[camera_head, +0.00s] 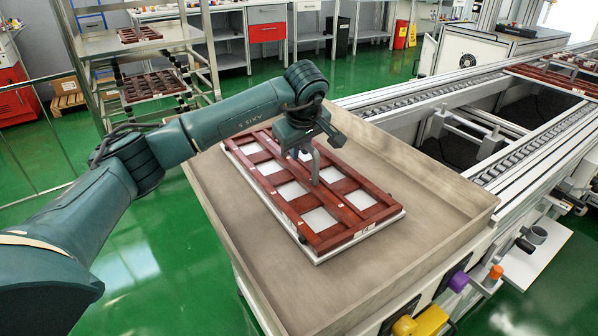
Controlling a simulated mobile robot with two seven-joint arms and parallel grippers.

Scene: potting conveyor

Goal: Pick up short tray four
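A dark red slatted tray (361,227) with several square openings lies on a white board (384,228) on the beige work table in the middle. My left arm reaches in from the left. Its gripper (314,170) points down over the middle of this tray, with the fingers at or just above the slats. I cannot tell whether the fingers touch the tray, or whether they are open or shut. No readable label shows which tray is number four. My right gripper is not in view.
The beige table (420,262) has raised edges. A roller conveyor (470,100) runs along its right, with another red tray (560,80) at the far right. More red trays (150,85) sit on a rack at the back left. Green floor lies open between.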

